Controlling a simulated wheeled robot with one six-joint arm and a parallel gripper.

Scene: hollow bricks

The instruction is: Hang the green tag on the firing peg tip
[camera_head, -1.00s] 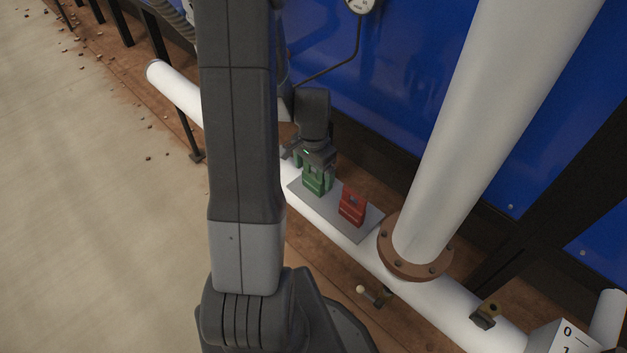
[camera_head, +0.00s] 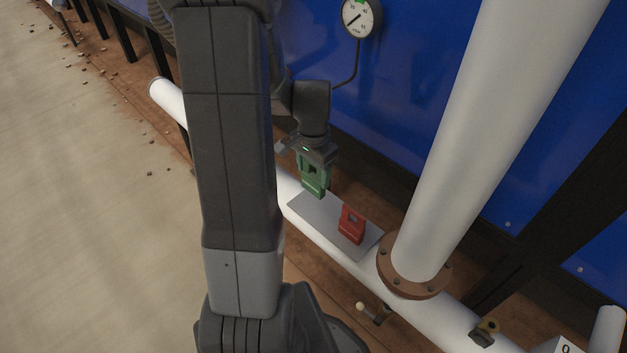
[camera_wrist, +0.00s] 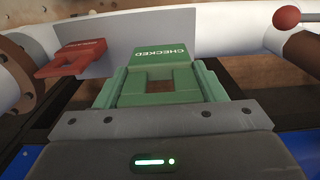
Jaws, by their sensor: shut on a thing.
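My gripper (camera_head: 314,162) is shut on the green tag (camera_head: 313,181) and holds it upright at the left end of a grey plate, seemingly just above it. In the wrist view the green tag (camera_wrist: 160,72) sits in front of the gripper, with the word CHECKED on its face and a square opening in its middle. A red tag (camera_head: 351,225) stands on the plate to the right; it also shows at the left of the wrist view (camera_wrist: 74,57). I cannot make out which part is the firing peg.
The grey plate (camera_head: 333,226) lies on a white horizontal pipe (camera_head: 452,319). A thick white pipe (camera_head: 480,130) rises from a brown flange to the right. A pressure gauge (camera_head: 360,17) is on the blue wall behind. A small knobbed lever (camera_head: 372,312) sits below the pipe.

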